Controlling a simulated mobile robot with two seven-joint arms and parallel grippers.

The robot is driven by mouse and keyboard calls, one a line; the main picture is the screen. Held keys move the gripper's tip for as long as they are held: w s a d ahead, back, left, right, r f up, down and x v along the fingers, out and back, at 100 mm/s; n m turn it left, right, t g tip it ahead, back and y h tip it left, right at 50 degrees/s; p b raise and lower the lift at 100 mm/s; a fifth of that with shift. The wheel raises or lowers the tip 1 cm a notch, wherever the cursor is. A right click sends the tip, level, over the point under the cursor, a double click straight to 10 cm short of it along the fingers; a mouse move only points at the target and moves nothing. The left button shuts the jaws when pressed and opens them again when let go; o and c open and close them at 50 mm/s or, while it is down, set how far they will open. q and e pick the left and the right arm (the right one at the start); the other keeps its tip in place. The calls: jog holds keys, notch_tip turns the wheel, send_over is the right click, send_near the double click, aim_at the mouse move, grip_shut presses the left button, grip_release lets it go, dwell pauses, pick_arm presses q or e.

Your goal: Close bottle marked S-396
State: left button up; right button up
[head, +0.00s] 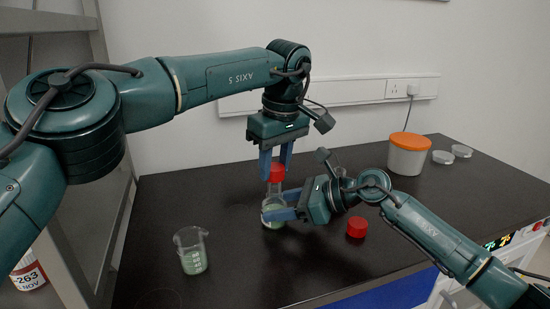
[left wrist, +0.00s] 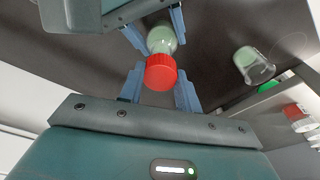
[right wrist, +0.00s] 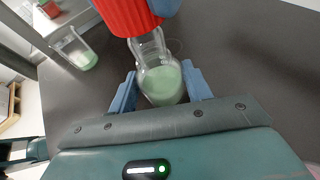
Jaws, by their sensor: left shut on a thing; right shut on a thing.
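A clear bottle (head: 274,218) with pale green liquid stands upright on the dark bench; it also shows in the right wrist view (right wrist: 162,85). No S-396 mark is readable. My right gripper (head: 274,212) is shut around the bottle's body from the side. My left gripper (head: 276,166) points down from above and is shut on a red cap (head: 277,174), which also shows in the left wrist view (left wrist: 160,72). The cap is at the top of the bottle's neck. I cannot tell whether it is seated or just above it.
A second red cap (head: 356,228) lies on the bench at right. A beaker (head: 192,253) with green liquid stands at front left. A white tub (head: 406,158) with an orange lid and clear dishes (head: 443,157) are at back right. A labelled container (head: 28,274) is at lower left.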

pick_arm(q)
jog(key=shift+f, duration=0.1)
dwell(0.3)
jog(key=shift+f, duration=0.8)
jog(key=shift+f, duration=0.55)
jog(key=o, duration=0.9)
jog(key=shift+r, duration=2.3)
